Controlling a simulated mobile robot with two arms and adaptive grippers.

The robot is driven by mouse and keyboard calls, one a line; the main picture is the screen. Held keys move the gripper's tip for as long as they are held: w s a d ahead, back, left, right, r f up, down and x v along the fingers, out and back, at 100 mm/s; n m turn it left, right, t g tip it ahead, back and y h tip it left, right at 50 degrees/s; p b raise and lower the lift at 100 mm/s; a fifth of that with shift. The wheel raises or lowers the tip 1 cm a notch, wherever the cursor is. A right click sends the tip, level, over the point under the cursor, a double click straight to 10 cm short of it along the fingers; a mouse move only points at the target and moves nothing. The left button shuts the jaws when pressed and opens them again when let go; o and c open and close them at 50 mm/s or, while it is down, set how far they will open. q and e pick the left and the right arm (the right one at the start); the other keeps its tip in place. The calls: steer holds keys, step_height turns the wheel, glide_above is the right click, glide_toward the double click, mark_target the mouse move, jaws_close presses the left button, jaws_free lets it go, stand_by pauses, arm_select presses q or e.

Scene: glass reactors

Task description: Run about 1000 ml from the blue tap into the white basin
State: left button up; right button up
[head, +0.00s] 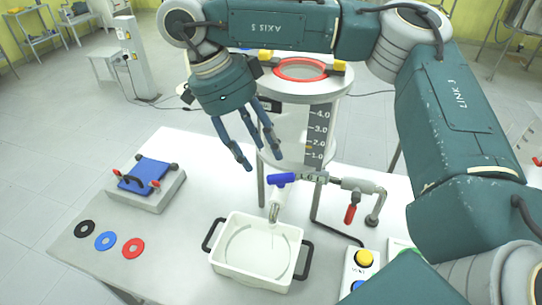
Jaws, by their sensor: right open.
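The blue tap (282,180) has its handle lying roughly crosswise above a pale downward spout (275,211). It sits low in front of the glass reactor with a dark scale strip (318,135). The white basin (216,262) with black side handles stands on the table under the spout. A faint thin line shows below the spout, and a faint curved outline shows inside the basin; I cannot tell the water level. My right gripper (258,160) is open and empty, fingers pointing down, above and left of the blue tap and apart from it. My left gripper is not in view.
A red-handled valve (351,213) on a side pipe is right of the blue tap. A button box with a yellow button (364,258) is right of the basin. Black, blue and red rings (133,248) and a grey block with a blue pad (148,176) lie left.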

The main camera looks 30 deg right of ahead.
mark_target(281, 177)
steer(key=shift+h, duration=0.3)
steer(key=x, duration=0.4)
steer(key=d+p+x, duration=0.1)
steer(key=x, duration=0.4)
steer(key=shift+w+r, duration=0.1)
steer(key=shift+w, duration=0.05)
steer(key=shift+d+f, duration=0.1)
steer(key=shift+f, duration=0.2)
steer(key=shift+c, duration=0.5)
